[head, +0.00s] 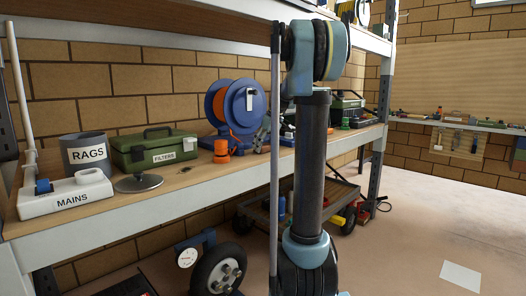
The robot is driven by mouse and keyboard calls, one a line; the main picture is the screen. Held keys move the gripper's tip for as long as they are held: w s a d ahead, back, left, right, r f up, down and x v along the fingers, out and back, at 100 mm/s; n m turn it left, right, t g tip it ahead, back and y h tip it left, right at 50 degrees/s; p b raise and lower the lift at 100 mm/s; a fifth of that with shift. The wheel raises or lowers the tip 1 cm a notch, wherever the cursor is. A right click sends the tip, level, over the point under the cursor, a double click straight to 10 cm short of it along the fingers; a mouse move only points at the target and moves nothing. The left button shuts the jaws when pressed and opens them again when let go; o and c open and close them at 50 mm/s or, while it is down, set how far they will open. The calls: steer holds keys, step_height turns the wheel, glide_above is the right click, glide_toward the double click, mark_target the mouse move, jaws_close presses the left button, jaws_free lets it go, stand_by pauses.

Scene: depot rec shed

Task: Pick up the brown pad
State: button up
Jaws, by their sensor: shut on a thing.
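My gripper (262,135) shows only in part, as grey finger parts at the shelf's front edge, just left of my arm's dark upright link. The link hides the rest of it. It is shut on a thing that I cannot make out. I cannot pick out the brown pad for certain. A small dark patch lies on the wooden shelf right of the green box, too small to tell whether it is a thing or a mark in the wood.
The shelf (100,235) carries a white MAINS block (70,196), a grey RAGS tub (86,153), a green FILTERS box (155,150), a metal disc (138,183), an orange item (221,151) and a blue reel (235,103). A wheeled cart (335,205) stands below. Floor at right is mostly clear.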

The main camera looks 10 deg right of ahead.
mark_target(265, 144)
step_height(265, 144, up, 10)
stand_by(0.6)
steer(key=shift+o, duration=1.2)
steer(key=shift+c, duration=0.7)
